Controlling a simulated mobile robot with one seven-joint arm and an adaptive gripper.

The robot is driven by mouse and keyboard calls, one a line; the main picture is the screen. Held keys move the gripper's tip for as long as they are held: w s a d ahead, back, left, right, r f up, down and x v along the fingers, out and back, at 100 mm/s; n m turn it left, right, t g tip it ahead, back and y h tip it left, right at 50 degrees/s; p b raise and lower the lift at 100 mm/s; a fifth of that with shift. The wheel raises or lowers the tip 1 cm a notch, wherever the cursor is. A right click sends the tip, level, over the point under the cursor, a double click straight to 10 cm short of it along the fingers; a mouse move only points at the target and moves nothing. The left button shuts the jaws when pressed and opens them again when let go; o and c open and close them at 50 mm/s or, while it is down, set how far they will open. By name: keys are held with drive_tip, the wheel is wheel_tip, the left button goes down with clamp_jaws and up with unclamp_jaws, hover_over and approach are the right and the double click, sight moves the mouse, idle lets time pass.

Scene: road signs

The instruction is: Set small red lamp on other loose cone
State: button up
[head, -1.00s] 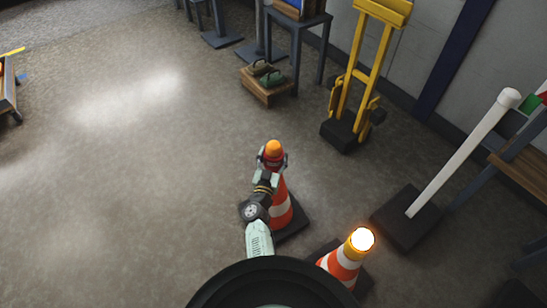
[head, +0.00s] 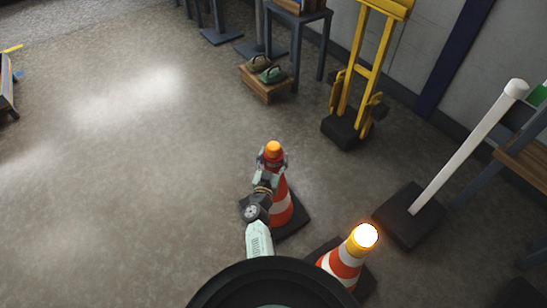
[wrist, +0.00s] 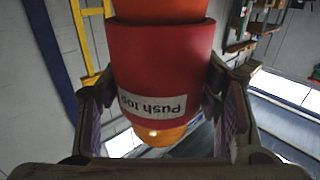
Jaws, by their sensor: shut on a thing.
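The small red lamp (head: 272,153) has an orange dome and a red body. My gripper (head: 271,162) is shut on the body, with a finger on each side. In the wrist view the red lamp (wrist: 165,65) fills the middle, with an upside-down label on it. An orange-and-white cone (head: 281,205) stands upright on a dark base just below the lamp. My gripper partly hides the cone's top, so I cannot tell whether the lamp touches it. A second cone (head: 340,265) at the lower right carries a brightly lit lamp (head: 366,235).
A white post (head: 465,150) on a dark base stands right of the cones. A yellow hand truck (head: 355,80) is at the back right. A low wooden box (head: 263,86) with items sits at the back. The floor to the left is clear.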

sight(272, 165)
drive_tip(key=shift+f, duration=0.1)
drive_tip(key=o, duration=1.5)
drive_tip(key=shift+c, duration=0.2)
drive_tip(key=shift+f, duration=0.15)
drive_tip(key=shift+v, duration=3.8)
